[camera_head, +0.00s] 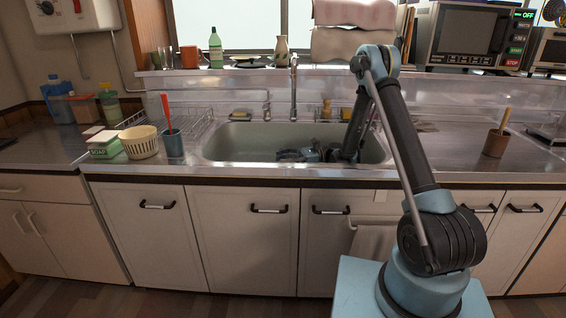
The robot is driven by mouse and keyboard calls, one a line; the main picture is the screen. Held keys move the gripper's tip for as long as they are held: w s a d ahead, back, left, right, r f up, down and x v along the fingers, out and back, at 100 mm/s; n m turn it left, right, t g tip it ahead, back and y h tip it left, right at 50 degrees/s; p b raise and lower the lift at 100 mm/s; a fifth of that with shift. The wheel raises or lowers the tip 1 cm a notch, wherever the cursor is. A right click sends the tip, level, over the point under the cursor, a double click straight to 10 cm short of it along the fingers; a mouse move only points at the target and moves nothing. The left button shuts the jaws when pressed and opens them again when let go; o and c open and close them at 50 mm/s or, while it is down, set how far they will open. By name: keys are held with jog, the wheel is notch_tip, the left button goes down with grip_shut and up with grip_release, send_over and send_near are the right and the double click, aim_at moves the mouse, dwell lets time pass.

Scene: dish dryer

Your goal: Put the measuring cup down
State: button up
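My arm reaches over the counter and down into the sink (240,144). My gripper (290,156) is low inside the basin, near the middle of its front part, partly cut off from sight by the sink's front edge. It is small and dark there, and I cannot tell whether its fingers are open or shut. I cannot make out a measuring cup for certain; if it is at the gripper, it is hidden or too small to tell.
Left of the sink stand a dark cup with a red-handled tool (173,143), a cream basket (140,142), a green soap box (105,145) and a wire dish rack (200,127). A faucet (293,85) rises behind the basin. The right counter (440,150) is mostly clear up to a brown holder (496,144).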

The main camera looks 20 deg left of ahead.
jog(key=shift+r, duration=0.15)
jog(key=v, duration=0.7)
jog(key=shift+w+d, duration=0.15)
jog(key=shift+d, duration=0.05)
dwell(0.4)
